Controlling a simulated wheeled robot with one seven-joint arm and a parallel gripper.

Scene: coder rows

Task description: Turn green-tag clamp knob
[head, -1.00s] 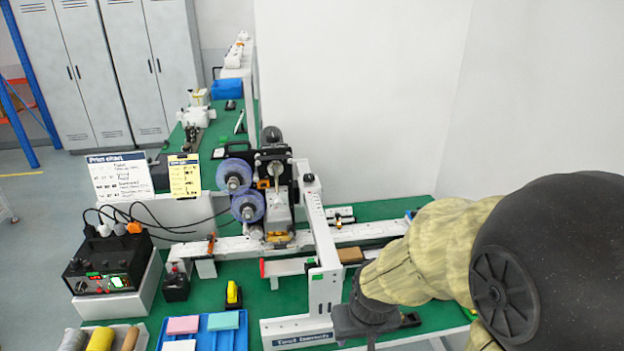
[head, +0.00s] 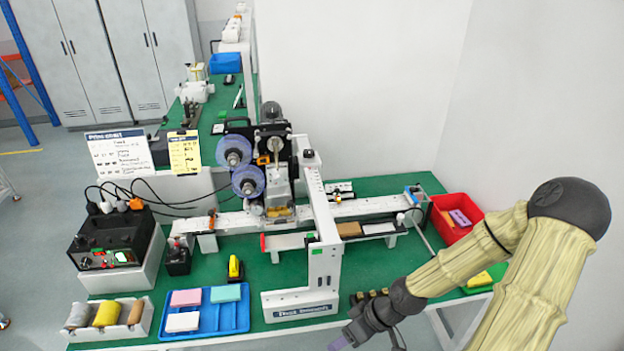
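The white upright frame (head: 322,260) of the coder stands on the green bench, with a small green mark (head: 313,238) near the top of its front post. A black knob (head: 308,156) sits on the frame's far top end. I cannot tell for sure which knob the green tag belongs to. My gripper (head: 343,341) is low at the bottom of the head view, in front of the bench and right of the frame's foot, apart from the frame. Its fingers are small and partly cut off by the picture's edge, so their opening is unclear.
A red bin (head: 455,218) stands at the bench's right end. A blue tray (head: 205,318) with pads and a white box of rolls (head: 112,320) lie at the front left. A black control box (head: 112,243) stands left. A conveyor rail (head: 375,208) crosses the bench.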

